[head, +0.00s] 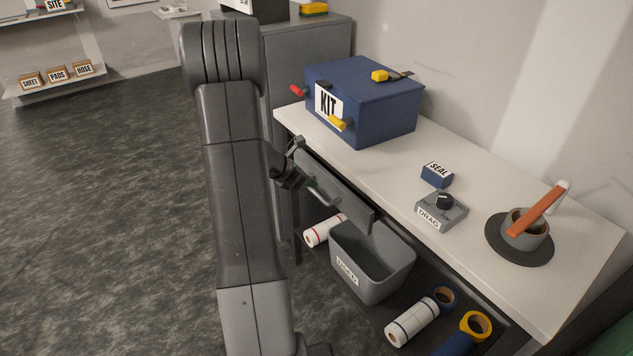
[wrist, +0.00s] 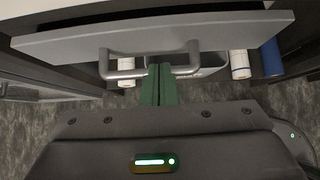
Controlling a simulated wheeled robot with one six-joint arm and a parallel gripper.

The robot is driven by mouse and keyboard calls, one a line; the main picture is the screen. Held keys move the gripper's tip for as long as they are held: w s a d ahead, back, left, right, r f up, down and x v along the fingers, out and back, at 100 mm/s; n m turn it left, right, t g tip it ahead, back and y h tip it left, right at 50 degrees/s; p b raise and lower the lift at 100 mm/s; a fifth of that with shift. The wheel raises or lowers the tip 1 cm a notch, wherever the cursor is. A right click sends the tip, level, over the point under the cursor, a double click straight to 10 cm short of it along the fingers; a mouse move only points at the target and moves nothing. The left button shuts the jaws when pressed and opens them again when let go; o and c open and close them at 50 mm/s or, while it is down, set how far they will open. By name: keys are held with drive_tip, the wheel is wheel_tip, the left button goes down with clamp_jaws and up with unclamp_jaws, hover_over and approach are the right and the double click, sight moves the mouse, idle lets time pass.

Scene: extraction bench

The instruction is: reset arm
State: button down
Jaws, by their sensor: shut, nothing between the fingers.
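My gripper (wrist: 160,72) shows in the wrist view as two green fingers pressed together with nothing between them. The fingertips are at the bar handle (wrist: 122,74) of a grey drawer (wrist: 150,38); I cannot tell whether they touch it. The drawer stands partly open, with a dark gap behind its front. In the head view my arm runs up the middle of the picture, and the drawer front (head: 350,200) shows to its right, under the bench top. The fingers are not clear in the head view.
On the white bench (head: 395,165) stand a blue KIT box (head: 385,105), a SEAL box (head: 437,175), a DRAG dial unit (head: 452,212) and a pot (head: 525,240) on a dark disc. Below are a grey bin (head: 365,285) and several rolls. Open floor (head: 110,220) lies left.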

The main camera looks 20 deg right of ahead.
sight(331, 192)
drive_tip(key=v, duration=0.2)
drive_tip(key=shift+s+a+r+p, duration=0.15)
drive_tip(key=shift+a+p, duration=0.25)
drive_tip(key=b+x, duration=0.5)
drive_tip(key=x, duration=0.5)
drive_tip(key=shift+r, duration=0.15)
drive_tip(key=shift+s+d, duration=0.1)
drive_tip(key=shift+s, duration=0.05)
